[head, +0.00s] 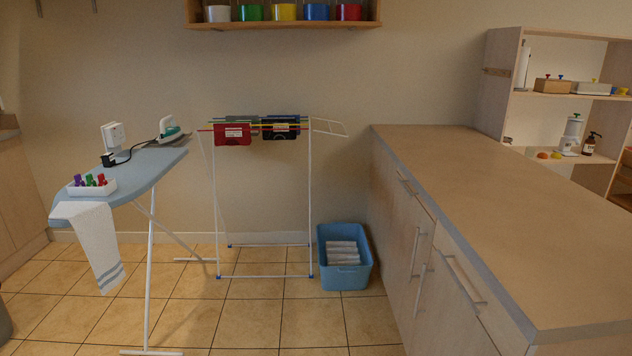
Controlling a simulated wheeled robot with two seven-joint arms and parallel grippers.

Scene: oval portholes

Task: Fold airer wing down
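The airer (311,200) is a white wire frame standing upright against the back wall. Its right wing (330,127) sticks out to the right at the top, tilting slightly down. At its left a thin white bar hangs down beside the frame; I cannot tell if this is a second wing. A red cloth (232,134) and a dark cloth (281,130) hang over its coloured top rails. Neither of my grippers shows in the head view.
An ironing board (145,170) with an iron (170,130), a white tray (92,187) and a towel (93,240) stands at the left. A blue basket (344,281) sits on the floor right of the airer, beside the counter (490,205). Tiled floor in front is clear.

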